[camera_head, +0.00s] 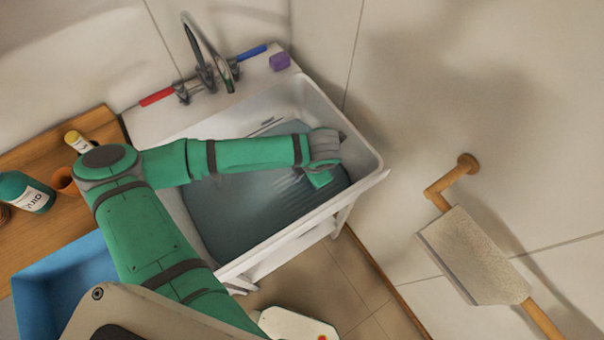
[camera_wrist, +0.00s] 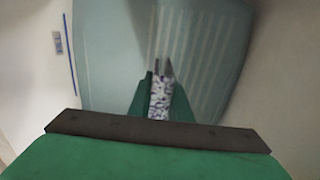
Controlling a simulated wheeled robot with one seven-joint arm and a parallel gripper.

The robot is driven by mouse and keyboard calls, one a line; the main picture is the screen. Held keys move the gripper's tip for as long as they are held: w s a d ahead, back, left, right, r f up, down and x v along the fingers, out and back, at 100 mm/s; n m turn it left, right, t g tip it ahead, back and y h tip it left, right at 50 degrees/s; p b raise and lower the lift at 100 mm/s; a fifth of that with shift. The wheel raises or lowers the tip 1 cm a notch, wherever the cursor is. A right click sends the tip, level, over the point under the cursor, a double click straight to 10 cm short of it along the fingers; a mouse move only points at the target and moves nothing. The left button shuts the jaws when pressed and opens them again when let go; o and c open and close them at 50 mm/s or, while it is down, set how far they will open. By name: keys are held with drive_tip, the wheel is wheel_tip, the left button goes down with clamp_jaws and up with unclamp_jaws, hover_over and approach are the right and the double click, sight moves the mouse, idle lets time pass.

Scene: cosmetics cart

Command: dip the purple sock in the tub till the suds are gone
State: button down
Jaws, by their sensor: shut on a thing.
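The white tub (camera_head: 372,160) holds grey-blue water (camera_head: 245,215), which also fills much of the wrist view (camera_wrist: 205,50). My gripper (camera_head: 320,180) is inside the tub's outline, over the right part of the water. In the wrist view, my gripper (camera_wrist: 160,100) is shut on a narrow mottled white and purple thing, which looks like the purple sock (camera_wrist: 159,98) with white suds on it. A greyish tip sticks out past the fingers. In the head view the sock is hidden by my gripper. I cannot tell whether it touches the water.
A tap (camera_head: 207,75) with red (camera_head: 157,96) and blue (camera_head: 252,52) handles stands behind the tub. A purple block (camera_head: 279,61) sits on its back ledge. A wooden counter (camera_head: 38,175) with bottles and a blue bin (camera_head: 55,270) are left. A towel (camera_head: 470,255) hangs on the right wall.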

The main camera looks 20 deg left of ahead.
wheel_tip(320, 180, up, 18)
idle(2.0)
drive_tip(key=shift+f, duration=0.1)
idle(1.0)
